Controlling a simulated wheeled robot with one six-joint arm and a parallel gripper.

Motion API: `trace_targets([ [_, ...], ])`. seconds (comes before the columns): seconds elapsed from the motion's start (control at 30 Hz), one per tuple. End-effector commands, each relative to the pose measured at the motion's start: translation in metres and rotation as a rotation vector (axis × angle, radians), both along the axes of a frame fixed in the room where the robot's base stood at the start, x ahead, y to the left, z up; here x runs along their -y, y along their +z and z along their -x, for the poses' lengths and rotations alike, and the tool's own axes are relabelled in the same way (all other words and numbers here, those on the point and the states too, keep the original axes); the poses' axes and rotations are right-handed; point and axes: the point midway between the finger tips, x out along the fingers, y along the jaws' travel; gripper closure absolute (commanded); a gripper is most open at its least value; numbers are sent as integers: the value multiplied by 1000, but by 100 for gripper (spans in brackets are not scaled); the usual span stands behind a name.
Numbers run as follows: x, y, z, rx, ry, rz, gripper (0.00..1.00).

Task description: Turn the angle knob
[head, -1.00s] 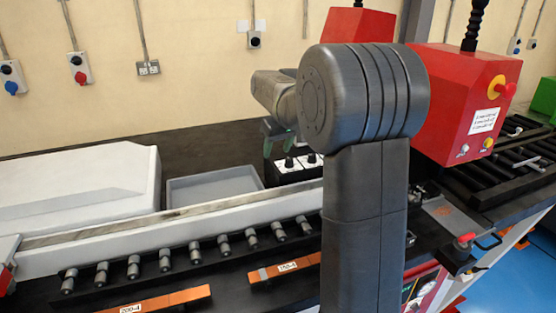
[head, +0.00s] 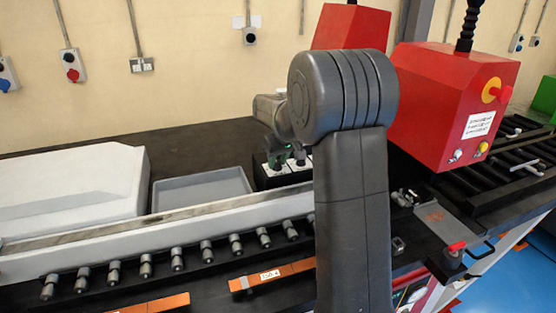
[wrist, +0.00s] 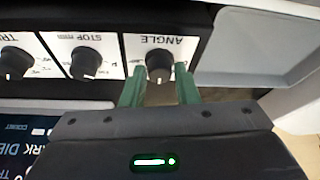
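The angle knob (wrist: 159,63) is a round black knob on a white panel labelled ANGLE, which appears upside down in the wrist view. My gripper (wrist: 160,70) is open, with its green fingertips on either side of the knob. A small gap seems to show on each side, but I cannot tell if either finger touches it. In the head view my gripper (head: 288,159) is over the black control box (head: 269,179), and my arm hides part of that box.
The stop knob (wrist: 84,63) and another knob (wrist: 14,63) sit beside the angle knob. A grey tray (head: 202,186) lies left of the control box. A red machine head (head: 450,100) stands to the right, close to my arm. A row of rollers (head: 177,259) runs in front.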

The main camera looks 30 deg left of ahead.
Motion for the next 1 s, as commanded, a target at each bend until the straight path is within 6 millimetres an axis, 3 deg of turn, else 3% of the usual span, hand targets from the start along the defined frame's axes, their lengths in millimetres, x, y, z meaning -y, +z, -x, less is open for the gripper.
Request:
trace_targets([
  [0.47,1,1,-1,0,102,0,95],
  [1.0,1,1,-4,1,511,-1,95],
])
